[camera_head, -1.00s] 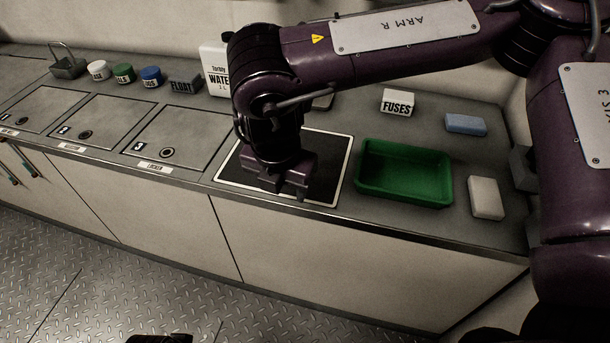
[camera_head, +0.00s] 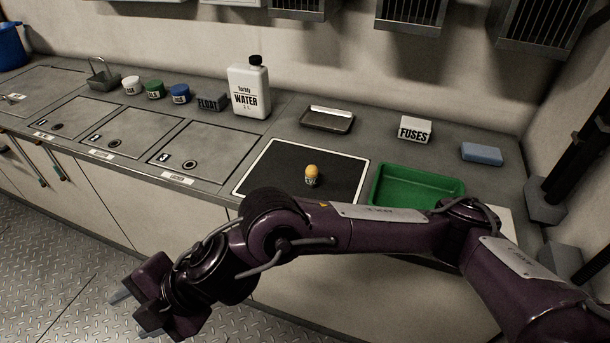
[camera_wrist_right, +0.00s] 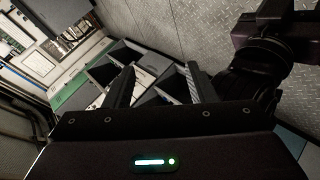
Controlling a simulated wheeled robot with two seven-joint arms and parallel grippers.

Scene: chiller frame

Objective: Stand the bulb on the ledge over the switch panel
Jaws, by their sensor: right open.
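The bulb (camera_head: 312,175), with a yellow-orange rounded top and a pale lower part, stands on the black mat (camera_head: 262,181) with a white border on the counter. My right gripper (camera_head: 133,315) is open and empty, low at the left in front of the counter and well away from the bulb. Its two fingers (camera_wrist_right: 157,88) stand apart in the right wrist view with nothing held between them. My left gripper is not in the head view. I cannot make out the switch panel or its ledge.
A green tray (camera_head: 375,187), a dark metal tray (camera_head: 327,120), a FUSES box (camera_head: 415,130), a blue block (camera_head: 482,153) and a water bottle (camera_head: 249,90) stand around the mat. My right arm crosses the counter's front. Vented boxes (camera_head: 411,14) hang on the wall above.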

